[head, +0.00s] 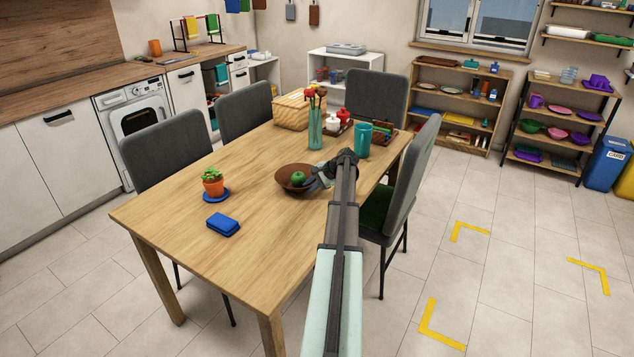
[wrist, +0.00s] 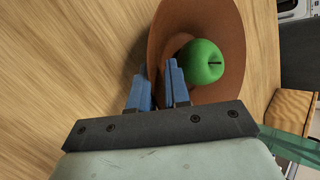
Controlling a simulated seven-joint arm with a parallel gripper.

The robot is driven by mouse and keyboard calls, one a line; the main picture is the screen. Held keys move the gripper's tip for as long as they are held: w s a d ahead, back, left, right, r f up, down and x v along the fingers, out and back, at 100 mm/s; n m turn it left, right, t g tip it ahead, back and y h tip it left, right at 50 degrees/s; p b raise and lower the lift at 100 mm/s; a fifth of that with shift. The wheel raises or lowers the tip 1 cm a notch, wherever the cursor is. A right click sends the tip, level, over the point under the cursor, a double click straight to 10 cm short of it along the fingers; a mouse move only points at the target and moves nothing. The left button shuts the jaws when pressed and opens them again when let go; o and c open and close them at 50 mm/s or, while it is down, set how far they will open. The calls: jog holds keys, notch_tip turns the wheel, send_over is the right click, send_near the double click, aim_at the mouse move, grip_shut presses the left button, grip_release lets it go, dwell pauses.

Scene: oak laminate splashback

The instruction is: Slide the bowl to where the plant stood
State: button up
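The brown bowl (head: 284,181) stands on the table with a green apple (head: 298,177) in it. In the wrist view the bowl (wrist: 215,20) and apple (wrist: 204,62) are close ahead. My gripper (head: 322,178) is at the bowl's right side in the head view. In the wrist view its blue fingers (wrist: 159,80) are apart, one outside the rim and one over the inside, with the bowl's edge between them. Contact cannot be made out. The plant (head: 213,183) in its orange pot stands on a blue saucer (head: 216,196), left of the bowl.
A blue case (head: 223,224) lies in front of the saucer. Table between bowl and saucer is clear. Grey chairs surround the table.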

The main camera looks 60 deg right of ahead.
jog(key=shift+w+f, duration=0.4)
jog(key=shift+f, duration=0.05)
grip_shut()
